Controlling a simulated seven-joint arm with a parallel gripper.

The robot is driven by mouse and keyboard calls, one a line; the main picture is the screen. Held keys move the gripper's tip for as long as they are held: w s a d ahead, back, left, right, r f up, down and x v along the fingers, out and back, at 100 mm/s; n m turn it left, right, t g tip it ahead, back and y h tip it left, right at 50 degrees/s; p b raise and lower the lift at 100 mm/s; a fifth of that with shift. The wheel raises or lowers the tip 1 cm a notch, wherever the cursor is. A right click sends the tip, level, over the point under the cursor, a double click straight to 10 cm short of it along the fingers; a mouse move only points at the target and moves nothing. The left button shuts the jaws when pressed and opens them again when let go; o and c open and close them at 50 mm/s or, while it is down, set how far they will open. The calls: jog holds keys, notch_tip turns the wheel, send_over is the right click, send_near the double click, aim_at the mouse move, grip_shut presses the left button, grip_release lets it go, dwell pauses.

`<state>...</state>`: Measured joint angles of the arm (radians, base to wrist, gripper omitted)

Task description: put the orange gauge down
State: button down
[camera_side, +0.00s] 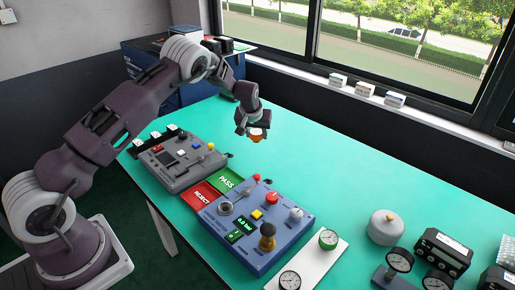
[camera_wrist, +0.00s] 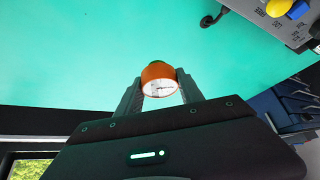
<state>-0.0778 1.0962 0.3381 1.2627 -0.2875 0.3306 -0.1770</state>
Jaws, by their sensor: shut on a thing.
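The orange gauge (camera_side: 257,134) is a small round orange body. In the wrist view, the gauge (camera_wrist: 159,80) shows a white dial face between the two fingers. My gripper (camera_side: 254,130) is shut on it, and it also shows in the wrist view (camera_wrist: 160,92). In the side view the gauge hangs at the fingertips, over the far part of the green table (camera_side: 330,158). The exact gap between gauge and table cannot be told.
A grey control box (camera_side: 180,162) stands left of the gripper. Green PASS (camera_side: 227,181) and red REJECT (camera_side: 203,197) pads lie in front, then a blue panel (camera_side: 255,232) with knobs. The table right of the gripper is clear.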

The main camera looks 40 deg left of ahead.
notch_tip(320, 180, up, 7)
jog(key=shift+r, duration=0.1)
jog(key=shift+s+d+r, duration=0.15)
jog(key=shift+d+r, duration=0.05)
jog(key=shift+d, duration=0.1)
jog(key=s+d+f+m+h, duration=0.2)
jog(key=s+d+f+m, duration=0.15)
jog(key=d, duration=0.65)
notch_tip(320, 180, up, 4)
jog(key=f+m+g+h, duration=0.15)
jog(key=m+h, duration=0.45)
jog(key=m, duration=0.8)
send_over(318, 266)
jog(key=a, duration=0.2)
jog(key=r, duration=0.1)
jog(key=shift+m, duration=0.25)
jog(key=f, duration=1)
jog(key=s+f, duration=0.1)
jog(key=f, duration=0.4)
jog(key=shift+f, duration=0.1)
jog(key=c, duration=1)
grip_release()
jog(key=shift+c, duration=0.2)
